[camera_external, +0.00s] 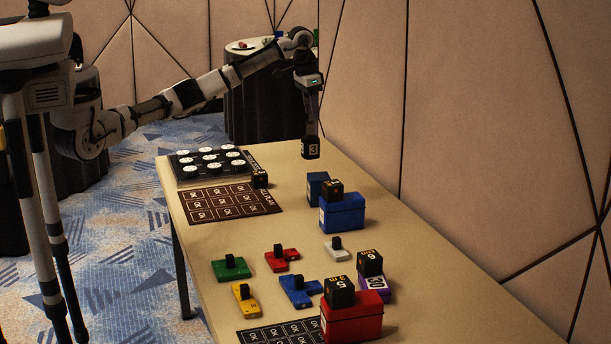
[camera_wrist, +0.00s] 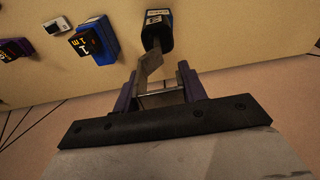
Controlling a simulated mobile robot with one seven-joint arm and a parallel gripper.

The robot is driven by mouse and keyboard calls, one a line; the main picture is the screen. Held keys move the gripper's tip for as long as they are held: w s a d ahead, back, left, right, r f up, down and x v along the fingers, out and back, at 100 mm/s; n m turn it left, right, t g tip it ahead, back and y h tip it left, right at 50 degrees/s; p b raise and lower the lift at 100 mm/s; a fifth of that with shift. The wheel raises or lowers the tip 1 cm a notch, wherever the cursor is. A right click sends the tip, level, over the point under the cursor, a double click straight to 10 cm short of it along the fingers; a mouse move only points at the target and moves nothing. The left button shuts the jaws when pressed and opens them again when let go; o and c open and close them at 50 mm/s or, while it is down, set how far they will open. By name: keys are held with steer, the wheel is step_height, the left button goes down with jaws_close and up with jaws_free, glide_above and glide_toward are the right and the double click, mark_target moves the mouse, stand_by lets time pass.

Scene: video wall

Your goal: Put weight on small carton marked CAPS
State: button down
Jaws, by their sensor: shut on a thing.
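My gripper (camera_external: 311,131) is shut on a black weight marked 3 (camera_external: 310,149) and holds it in the air above the far part of the table. A small blue carton (camera_external: 314,190) stands on the table below and nearer the camera, partly behind a larger blue box (camera_external: 343,215) with a black weight (camera_external: 332,191) on top.
A red box (camera_external: 352,322) and a purple box (camera_external: 376,289) carry black weights. A black weight (camera_external: 260,179) stands by the brown card (camera_external: 215,205) and the tray of white discs (camera_external: 180,178). Several coloured knobbed pieces lie mid-table. The wall (camera_external: 470,150) runs along the right edge.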

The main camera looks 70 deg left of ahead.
mark_target(311, 139)
steer(key=shift+f+p, duration=0.55)
steer(key=shift+f, duration=2.55)
steer(key=c, duration=0.8)
jaws_free()
steer(key=shift+f, duration=0.1)
steer(key=r+b, duration=0.1)
steer(key=r, duration=0.3)
steer(key=s+r+b, duration=0.1)
steer(key=r, duration=0.3)
steer(key=s+r, duration=0.1)
steer(key=r, duration=0.3)
steer(key=shift+r+b, duration=0.1)
steer(key=shift+b, duration=0.3)
steer(key=shift+w, duration=0.1)
